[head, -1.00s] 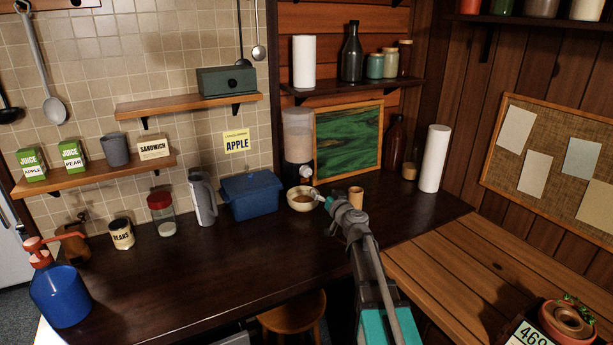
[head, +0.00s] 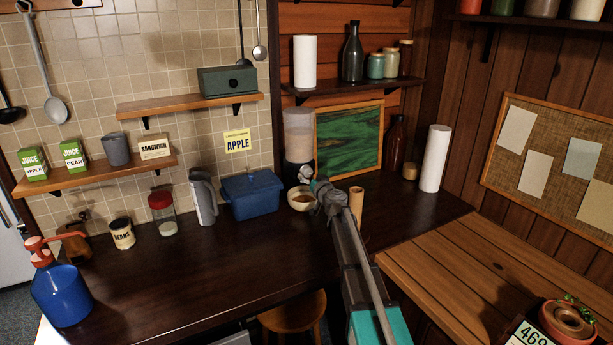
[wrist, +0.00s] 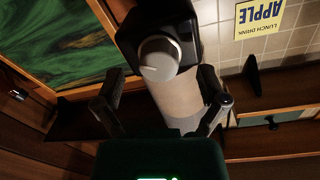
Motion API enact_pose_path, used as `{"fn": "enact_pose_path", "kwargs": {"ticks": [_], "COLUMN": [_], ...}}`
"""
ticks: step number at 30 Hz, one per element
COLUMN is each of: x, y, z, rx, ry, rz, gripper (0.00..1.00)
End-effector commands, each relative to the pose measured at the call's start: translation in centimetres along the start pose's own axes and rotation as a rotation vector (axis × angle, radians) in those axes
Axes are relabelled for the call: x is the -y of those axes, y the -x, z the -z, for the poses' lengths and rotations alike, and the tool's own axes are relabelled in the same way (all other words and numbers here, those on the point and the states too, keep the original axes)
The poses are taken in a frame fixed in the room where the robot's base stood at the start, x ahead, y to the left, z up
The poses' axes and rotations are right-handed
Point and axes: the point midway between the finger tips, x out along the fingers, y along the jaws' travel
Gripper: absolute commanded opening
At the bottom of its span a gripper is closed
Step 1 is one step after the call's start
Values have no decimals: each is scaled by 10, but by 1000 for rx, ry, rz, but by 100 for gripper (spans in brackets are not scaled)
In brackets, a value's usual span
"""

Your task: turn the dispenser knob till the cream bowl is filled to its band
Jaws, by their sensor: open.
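The dispenser (head: 299,135) stands against the back wall, a pale clear cylinder on a dark base. Its pale round knob (head: 307,171) faces out; in the wrist view the knob (wrist: 159,57) shows a thin line on its face. The cream bowl (head: 297,204) sits on the counter below the knob, partly hidden by my gripper. Something brownish shows inside; its level against a band is too small to tell. My gripper (head: 313,184) is in front of the dispenser. In the wrist view my gripper (wrist: 161,74) is open, with the knob beyond and between its fingertips, apparently untouched.
A blue box (head: 251,197) and a grey jug (head: 203,198) stand left of the bowl. A wooden cup (head: 356,203) stands close to the right of my arm. A green picture (head: 349,140) leans behind. The counter's front left (head: 190,270) is clear.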

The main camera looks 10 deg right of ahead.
Motion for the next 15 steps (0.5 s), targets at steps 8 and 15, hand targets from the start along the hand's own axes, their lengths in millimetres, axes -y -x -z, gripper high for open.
{"fn": "enact_pose_path", "kwargs": {"ticks": [8, 15], "x": [-1, -1], "y": [-20, -20], "z": [0, 0], "rx": [0, 0], "ry": [0, 0], "rz": [-1, -1], "gripper": [92, 92]}}
